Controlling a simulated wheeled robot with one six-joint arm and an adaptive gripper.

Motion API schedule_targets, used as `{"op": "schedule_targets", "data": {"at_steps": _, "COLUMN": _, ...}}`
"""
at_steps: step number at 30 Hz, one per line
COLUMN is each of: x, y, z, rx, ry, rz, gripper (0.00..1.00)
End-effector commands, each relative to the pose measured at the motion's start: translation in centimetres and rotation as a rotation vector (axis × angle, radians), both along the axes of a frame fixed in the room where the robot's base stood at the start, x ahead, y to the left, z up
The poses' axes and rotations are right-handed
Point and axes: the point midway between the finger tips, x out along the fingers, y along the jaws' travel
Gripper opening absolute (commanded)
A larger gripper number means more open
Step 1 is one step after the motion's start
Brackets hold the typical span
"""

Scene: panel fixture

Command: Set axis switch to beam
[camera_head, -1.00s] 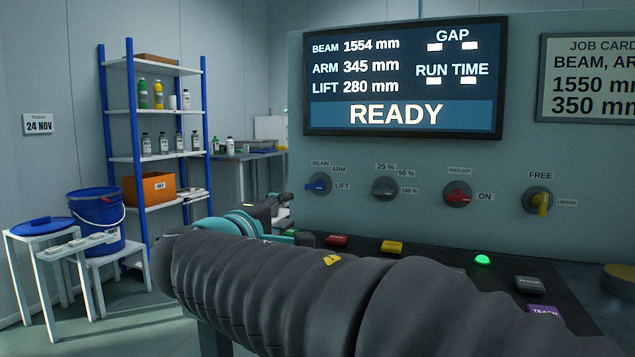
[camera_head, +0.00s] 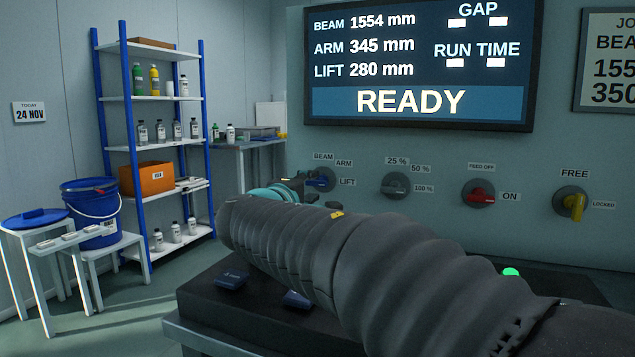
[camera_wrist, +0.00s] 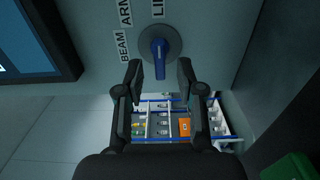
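The axis switch (camera_head: 319,180) is a blue handle on a round grey dial, with BEAM and ARM labels above it and LIFT to its right. In the head view its handle is partly hidden by my gripper (camera_head: 308,190). In the wrist view the blue handle (camera_wrist: 160,58) lies roughly along the line toward LIFT; I cannot tell which end is its pointer. My gripper (camera_wrist: 160,72) is open, with one dark finger on each side of the handle's near end. Gaps show between fingers and handle, and nothing is held.
Three other knobs sit right of the switch: a grey one (camera_head: 395,186), a red one (camera_head: 479,193) and a yellow one (camera_head: 571,203). The screen (camera_head: 418,66) above reads READY. A dark console with buttons lies below my arm. A blue shelf (camera_head: 148,98) stands at left.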

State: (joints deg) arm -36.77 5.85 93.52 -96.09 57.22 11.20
Motion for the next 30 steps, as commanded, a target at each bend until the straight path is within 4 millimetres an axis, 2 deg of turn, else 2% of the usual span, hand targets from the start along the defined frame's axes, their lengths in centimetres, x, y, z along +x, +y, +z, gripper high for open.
{"op": "schedule_targets", "data": {"at_steps": 3, "x": 1.8, "y": -0.7, "z": 0.0, "rx": -0.001, "ry": 0.001, "rz": -0.002, "gripper": 0.38}}
{"op": "schedule_targets", "data": {"at_steps": 9, "x": 3.4, "y": -1.2, "z": 0.0, "rx": -0.001, "ry": 0.000, "rz": 0.000, "gripper": 0.38}}
{"op": "schedule_targets", "data": {"at_steps": 20, "x": 3.7, "y": -1.4, "z": 0.0, "rx": -0.001, "ry": 0.000, "rz": 0.001, "gripper": 0.38}}
{"op": "schedule_targets", "data": {"at_steps": 24, "x": 3.7, "y": -1.4, "z": 0.0, "rx": -0.001, "ry": 0.000, "rz": 0.000, "gripper": 0.03}}
{"op": "schedule_targets", "data": {"at_steps": 25, "x": 3.7, "y": -1.3, "z": 0.0, "rx": -0.001, "ry": 0.000, "rz": 0.000, "gripper": 0.00}}
{"op": "schedule_targets", "data": {"at_steps": 30, "x": 3.7, "y": -1.4, "z": 0.0, "rx": -0.002, "ry": 0.001, "rz": 0.000, "gripper": 0.00}}
